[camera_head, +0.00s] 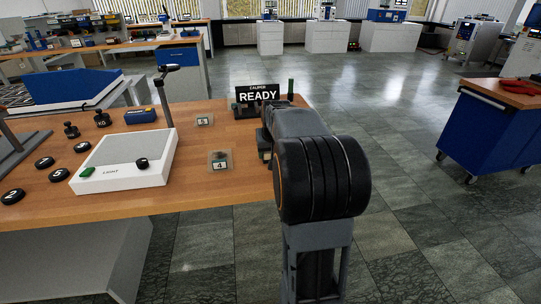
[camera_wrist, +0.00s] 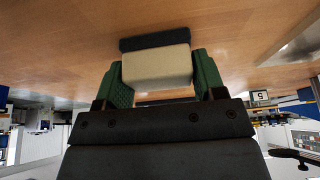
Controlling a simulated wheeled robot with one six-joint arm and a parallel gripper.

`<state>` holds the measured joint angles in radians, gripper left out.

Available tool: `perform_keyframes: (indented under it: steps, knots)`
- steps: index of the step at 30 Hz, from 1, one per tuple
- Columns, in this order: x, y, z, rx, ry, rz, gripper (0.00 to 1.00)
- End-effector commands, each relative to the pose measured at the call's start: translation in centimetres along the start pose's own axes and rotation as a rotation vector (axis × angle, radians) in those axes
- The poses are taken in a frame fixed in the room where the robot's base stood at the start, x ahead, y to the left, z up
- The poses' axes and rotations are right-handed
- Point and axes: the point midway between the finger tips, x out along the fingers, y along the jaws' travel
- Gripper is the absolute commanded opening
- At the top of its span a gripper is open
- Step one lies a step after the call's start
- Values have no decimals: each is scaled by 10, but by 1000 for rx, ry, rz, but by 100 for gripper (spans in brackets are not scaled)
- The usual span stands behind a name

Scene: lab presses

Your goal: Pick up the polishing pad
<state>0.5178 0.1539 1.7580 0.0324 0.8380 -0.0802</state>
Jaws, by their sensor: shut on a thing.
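The polishing pad (camera_wrist: 157,65) shows in the wrist view as a cream block with a dark grey layer on its far side, facing the wooden bench top. My gripper (camera_wrist: 163,78) has its two green fingers on either side of the cream part and is shut on it. I cannot tell whether the dark layer touches the bench or is just above it. In the head view my arm hides the pad and most of the gripper, over the right end of the bench.
A blue cabinet (camera_head: 486,128) stands right across open floor.

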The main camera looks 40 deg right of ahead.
Motion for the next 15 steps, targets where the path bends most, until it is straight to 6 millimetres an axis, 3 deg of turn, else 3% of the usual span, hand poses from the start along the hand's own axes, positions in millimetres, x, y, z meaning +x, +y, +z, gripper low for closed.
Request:
perform_keyframes:
  steps: [5,15]
  knots:
    - [0,0,0,0,0,0,39]
    - [-5,0,-2,0,1,0,39]
